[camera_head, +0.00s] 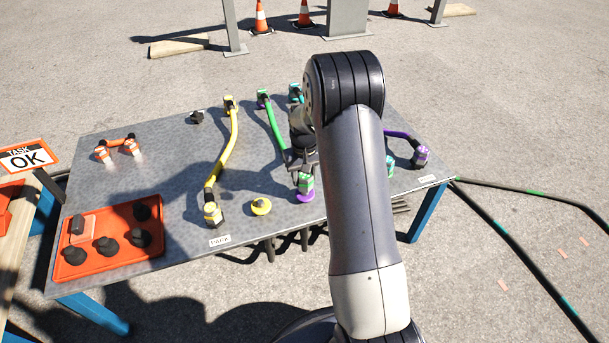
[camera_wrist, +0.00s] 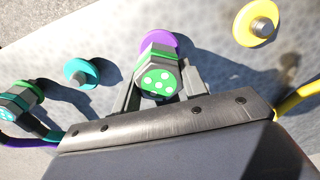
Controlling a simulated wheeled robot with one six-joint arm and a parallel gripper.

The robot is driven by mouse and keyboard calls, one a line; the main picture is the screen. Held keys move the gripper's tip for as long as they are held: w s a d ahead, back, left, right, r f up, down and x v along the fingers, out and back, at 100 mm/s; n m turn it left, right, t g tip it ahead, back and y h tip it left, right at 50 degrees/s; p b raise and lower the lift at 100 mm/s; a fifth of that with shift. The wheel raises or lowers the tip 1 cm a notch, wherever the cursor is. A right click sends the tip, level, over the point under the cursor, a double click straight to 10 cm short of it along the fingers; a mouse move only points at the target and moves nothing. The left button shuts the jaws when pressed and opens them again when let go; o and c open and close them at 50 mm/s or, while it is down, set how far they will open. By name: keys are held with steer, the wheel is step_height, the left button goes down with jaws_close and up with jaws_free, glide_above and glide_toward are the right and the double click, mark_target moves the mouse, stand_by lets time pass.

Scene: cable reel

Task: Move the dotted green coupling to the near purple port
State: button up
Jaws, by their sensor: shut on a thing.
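The dotted green coupling (camera_head: 306,183) is at the near edge of the table, at one end of the green cable (camera_head: 274,125). In the wrist view its green end face with white dots (camera_wrist: 158,83) points toward the camera. My gripper (camera_wrist: 155,88) is shut on the coupling, with a finger on each side; my arm partly hides it in the head view. The near purple port (camera_head: 304,197) shows directly below the coupling, and its purple disc (camera_wrist: 162,40) is partly covered by it. I cannot tell whether the coupling is fully seated.
An empty yellow port (camera_head: 261,206) and the yellow cable's coupling (camera_head: 212,214) stand to the left. A teal port (camera_head: 390,165) and a purple cable's coupling (camera_head: 420,156) are to the right. An orange tray (camera_head: 100,267) holds several black parts. A sign (camera_head: 27,157) reads "TASK OK".

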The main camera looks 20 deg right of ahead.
steer(key=shift+f, duration=0.15)
steer(key=shift+f+b, duration=0.5)
steer(key=shift+f, duration=0.25)
steer(key=shift+f, duration=0.5)
stand_by(0.7)
steer(key=o, duration=1.2)
step_height(320, 180, up, 11)
steer(key=shift+f+p, duration=0.1)
steer(key=shift+p, duration=1.05)
